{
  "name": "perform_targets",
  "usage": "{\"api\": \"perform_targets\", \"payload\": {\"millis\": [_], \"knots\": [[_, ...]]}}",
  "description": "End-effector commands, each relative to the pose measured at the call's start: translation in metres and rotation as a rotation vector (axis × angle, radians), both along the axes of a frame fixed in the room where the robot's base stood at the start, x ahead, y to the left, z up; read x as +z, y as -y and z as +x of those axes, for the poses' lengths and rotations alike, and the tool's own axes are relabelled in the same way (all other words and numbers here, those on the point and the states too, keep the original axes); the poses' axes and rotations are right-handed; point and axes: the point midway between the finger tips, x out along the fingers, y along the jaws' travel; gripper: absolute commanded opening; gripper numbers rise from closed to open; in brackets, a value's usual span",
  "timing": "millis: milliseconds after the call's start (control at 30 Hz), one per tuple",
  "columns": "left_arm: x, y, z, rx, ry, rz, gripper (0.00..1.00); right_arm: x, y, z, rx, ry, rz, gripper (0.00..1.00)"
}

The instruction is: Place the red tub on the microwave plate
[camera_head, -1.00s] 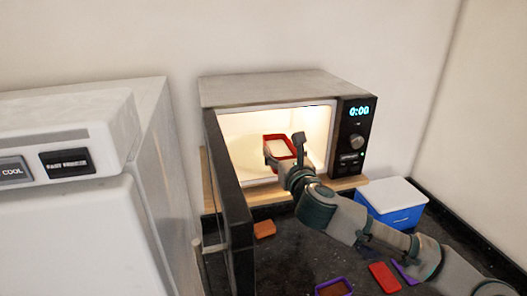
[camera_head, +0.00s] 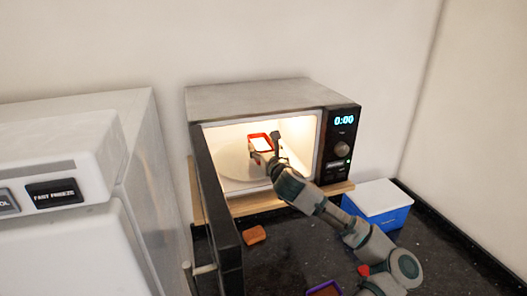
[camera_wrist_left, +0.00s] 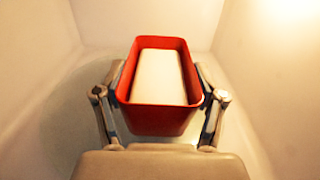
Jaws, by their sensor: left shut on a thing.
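The red tub (camera_head: 261,136), with pale contents, is inside the lit, open microwave (camera_head: 260,97). My left gripper (camera_head: 264,146) reaches in through the doorway and is shut on the tub. In the left wrist view the red tub (camera_wrist_left: 158,119) sits between the two fingers of the left gripper (camera_wrist_left: 158,88), one on each long side. The pale round microwave plate (camera_head: 235,166) shows below and left of the tub; I cannot tell whether the tub touches it. My right gripper is not in view.
The microwave door (camera_head: 217,205) stands open at the left of the doorway. A white fridge (camera_head: 70,230) stands at the left. A blue and white cooler (camera_head: 380,203), an orange-brown block (camera_head: 254,235) and a purple tray (camera_head: 323,289) lie on the dark counter (camera_head: 285,255).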

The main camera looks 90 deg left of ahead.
Motion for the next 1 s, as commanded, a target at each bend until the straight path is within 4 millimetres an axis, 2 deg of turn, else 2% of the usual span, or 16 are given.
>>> {"api": "perform_targets", "payload": {"millis": [133,533,567,633,1000], "knots": [[-0.014,0.0,0.0,0.0,-0.001,0.002,0.16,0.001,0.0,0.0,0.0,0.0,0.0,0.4],[-0.023,-0.005,0.0,0.001,0.002,-0.003,0.16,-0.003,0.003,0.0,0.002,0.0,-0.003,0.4],[-0.022,-0.005,0.0,0.001,0.001,-0.004,0.78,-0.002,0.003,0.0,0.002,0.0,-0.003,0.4],[-0.022,-0.005,0.0,0.0,0.001,-0.004,0.95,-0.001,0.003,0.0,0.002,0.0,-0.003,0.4],[-0.017,-0.002,0.0,0.0,0.0,-0.001,0.95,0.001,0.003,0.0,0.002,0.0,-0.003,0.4]]}}
